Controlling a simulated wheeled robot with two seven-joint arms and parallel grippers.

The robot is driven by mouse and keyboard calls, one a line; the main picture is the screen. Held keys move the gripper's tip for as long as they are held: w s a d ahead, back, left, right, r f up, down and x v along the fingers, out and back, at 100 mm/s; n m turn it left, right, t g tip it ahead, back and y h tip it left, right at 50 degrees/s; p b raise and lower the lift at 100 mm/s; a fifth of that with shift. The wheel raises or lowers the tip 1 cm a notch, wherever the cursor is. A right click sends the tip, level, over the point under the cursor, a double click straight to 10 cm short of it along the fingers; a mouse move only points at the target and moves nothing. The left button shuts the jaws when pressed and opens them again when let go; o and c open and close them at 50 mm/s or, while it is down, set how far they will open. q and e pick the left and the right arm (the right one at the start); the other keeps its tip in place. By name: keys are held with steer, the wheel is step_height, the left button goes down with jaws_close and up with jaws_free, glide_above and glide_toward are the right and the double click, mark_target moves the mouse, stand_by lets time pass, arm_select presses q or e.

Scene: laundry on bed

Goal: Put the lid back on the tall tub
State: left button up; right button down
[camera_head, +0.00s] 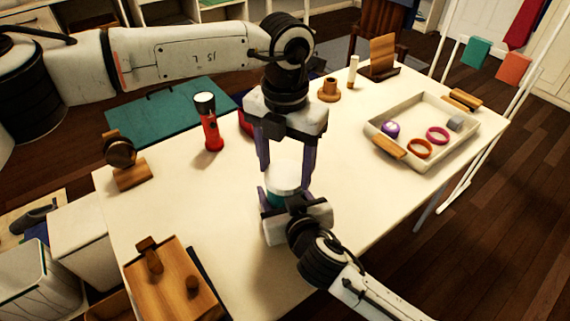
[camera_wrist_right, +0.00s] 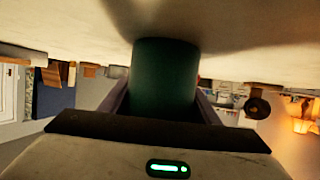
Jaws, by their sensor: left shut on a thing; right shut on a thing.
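The tall tub is a teal-green cylinder, seen in part in the head view (camera_head: 272,199) and large in the right wrist view (camera_wrist_right: 165,82). My right gripper (camera_head: 284,192) is shut on its side, and it appears upright at the white table. The white lid (camera_head: 286,174) shows at the tub's top. My left gripper (camera_head: 285,172) points down from above, its purple fingers shut on the lid's two sides. The lid's lower edge is partly hidden, so I cannot tell whether it is seated or just above the rim.
A red flashlight (camera_head: 211,128) stands to the left, by a teal mat (camera_head: 160,125). A tray (camera_head: 461,140) with rings and small items is at the right. A wooden cup (camera_head: 329,92) is behind, a wooden box (camera_head: 170,287) at front left. The table's left-centre (camera_head: 200,200) is clear.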

arm_select(q)
steer(key=shift+m, duration=0.3)
steer(key=o, duration=1.1)
steer(key=shift+r, duration=0.15)
steer(key=shift+r, duration=2.15)
steer(key=shift+c, duration=0.3)
